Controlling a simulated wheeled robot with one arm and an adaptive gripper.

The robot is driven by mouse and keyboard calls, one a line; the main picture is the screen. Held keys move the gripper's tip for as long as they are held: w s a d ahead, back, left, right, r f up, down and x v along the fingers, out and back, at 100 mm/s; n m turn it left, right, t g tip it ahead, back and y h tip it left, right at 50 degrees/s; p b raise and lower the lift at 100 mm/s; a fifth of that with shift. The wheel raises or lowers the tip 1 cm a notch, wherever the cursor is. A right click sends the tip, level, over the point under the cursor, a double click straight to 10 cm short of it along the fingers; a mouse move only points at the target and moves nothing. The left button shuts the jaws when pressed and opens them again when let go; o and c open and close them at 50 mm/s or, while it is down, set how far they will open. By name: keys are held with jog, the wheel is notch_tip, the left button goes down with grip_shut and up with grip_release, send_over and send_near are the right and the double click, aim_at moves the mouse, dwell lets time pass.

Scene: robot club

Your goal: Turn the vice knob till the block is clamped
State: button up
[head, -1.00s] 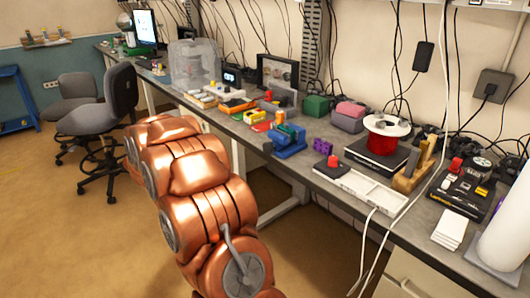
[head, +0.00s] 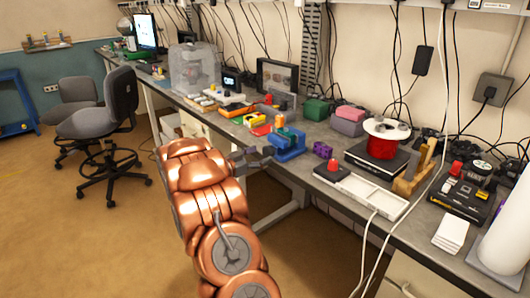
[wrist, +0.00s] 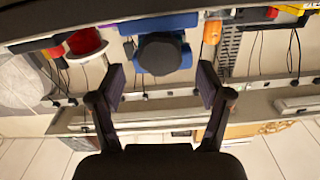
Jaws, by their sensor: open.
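The blue vice (head: 288,145) stands at the front edge of the bench in the head view. In the wrist view its blue body (wrist: 160,22) shows behind the dark, many-sided knob (wrist: 159,53), which faces me. My gripper (head: 262,156) is just in front of the vice. In the wrist view my gripper (wrist: 162,82) is open, with its fingertips apart on either side of the knob's line and short of it. A purple block (head: 322,149) sits on the bench right of the vice. I cannot tell what is between the vice jaws.
A white tray (head: 372,193) and a red spool (head: 382,147) are to the right. Yellow and orange parts (head: 254,120) lie left of the vice. White cables (head: 368,240) hang over the bench edge. Office chairs (head: 104,120) stand on the floor at left.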

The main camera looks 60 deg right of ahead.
jog(key=shift+x, duration=1.45)
jog(key=c, duration=1.2)
